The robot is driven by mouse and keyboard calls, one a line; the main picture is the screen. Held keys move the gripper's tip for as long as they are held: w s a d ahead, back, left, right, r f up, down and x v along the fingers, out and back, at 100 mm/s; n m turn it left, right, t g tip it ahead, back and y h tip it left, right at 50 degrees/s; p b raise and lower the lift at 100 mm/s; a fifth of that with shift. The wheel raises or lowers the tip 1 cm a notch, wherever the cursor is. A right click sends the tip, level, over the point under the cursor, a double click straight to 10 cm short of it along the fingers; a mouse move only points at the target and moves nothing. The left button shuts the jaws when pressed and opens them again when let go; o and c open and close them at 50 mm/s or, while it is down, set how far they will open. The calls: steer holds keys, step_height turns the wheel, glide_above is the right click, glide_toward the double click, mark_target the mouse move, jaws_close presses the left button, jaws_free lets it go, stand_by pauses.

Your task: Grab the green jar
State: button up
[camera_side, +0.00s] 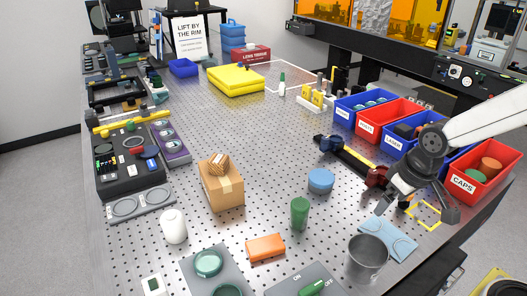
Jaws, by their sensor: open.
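The green jar (300,212) stands upright on the perforated metal table, right of the picture's centre. It looks like a small dark green cylinder. My gripper (430,217) is open and empty, to the right of the jar and clear of it. It hangs near the table's right edge, by a yellow square outline. Nothing hides the jar.
An orange block (265,248) lies just in front of the jar, and a blue round container (320,181) stands behind it. A grey metal cup (367,257) and a blue cloth (389,239) lie between the jar and my gripper's side. A cardboard box (222,190) is left.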

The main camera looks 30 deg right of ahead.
steer(key=w+a+m+g+y, duration=0.2)
steer(key=a+m+g+y, duration=0.1)
steer(key=a+m+y, duration=0.75)
steer(key=w+d+r+m+t+y, duration=0.2)
steer(key=w+d+m+t+y, duration=0.3)
steer(key=w+m+t, duration=0.55)
steer(key=m+g, duration=0.1)
steer(key=m, duration=0.2)
glide_toward(299, 214)
steer(key=w, duration=0.1)
steer(key=w+a, duration=0.1)
steer(key=w, duration=0.2)
steer(key=shift+a+f, duration=0.2)
steer(key=shift+f, duration=0.15)
steer(key=shift+a, duration=0.1)
